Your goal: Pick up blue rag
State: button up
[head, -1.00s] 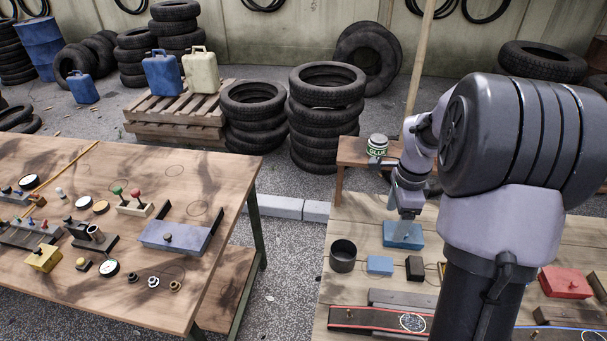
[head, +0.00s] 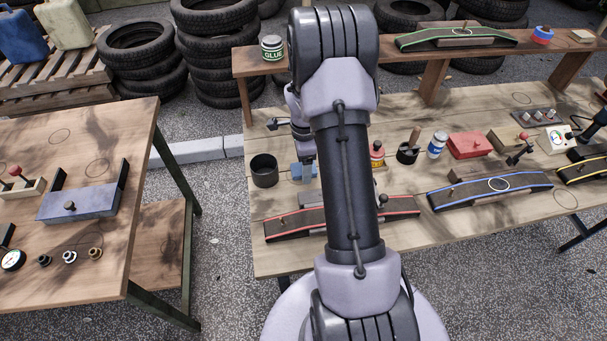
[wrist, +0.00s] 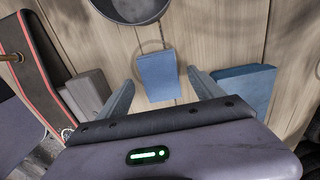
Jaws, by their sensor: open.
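A small light-blue piece (wrist: 158,75), which looks like the blue rag, lies on the wooden table in the wrist view. My gripper (wrist: 160,82) is open, with one finger to each side of it and nothing held. The fingers appear apart from the rag; their height above the table is hard to tell. A larger, darker blue block (wrist: 245,88) lies just right of the right finger. In the head view my arm hides most of this spot, and only a bit of blue shows beside it.
A dark round pot (head: 264,171) stands near the rag. A grey block (wrist: 88,92) and a red-edged ramp (wrist: 38,70) lie left in the wrist view. A glue can (head: 272,47) stands on the raised shelf. A red box (head: 469,145) lies farther right.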

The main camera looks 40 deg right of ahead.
jog(key=shift+w+f, duration=0.1)
jog(key=shift+f, duration=0.5)
jog(key=shift+r, duration=0.15)
jog(key=shift+c, duration=0.5)
jog(key=c, duration=1.5)
notch_tip(320, 180, up, 10)
jog(key=p, duration=0.4)
